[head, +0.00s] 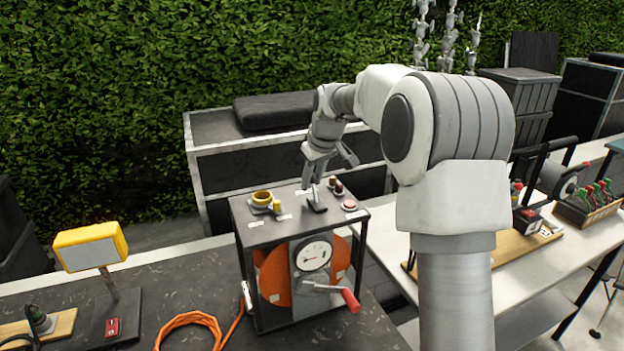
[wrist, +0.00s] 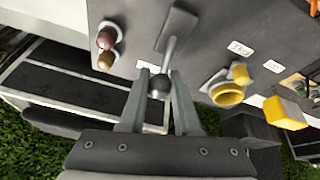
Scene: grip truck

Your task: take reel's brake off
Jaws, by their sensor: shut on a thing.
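The reel (head: 275,272), an orange drum in a dark frame with a dial gauge (head: 312,256) and a red-handled crank (head: 349,299), stands on the dark bench. A grey brake lever (head: 316,204) rises from a dark base on its top plate. In the wrist view, the lever (wrist: 172,48) ends in a dark ball knob between my fingers. My gripper (head: 316,180) is above the plate, shut on the lever's knob; it also shows in the wrist view (wrist: 159,78).
A yellow lamp (head: 90,247) and orange cable (head: 190,322) are at the left. A white table (head: 390,235) is at the right.

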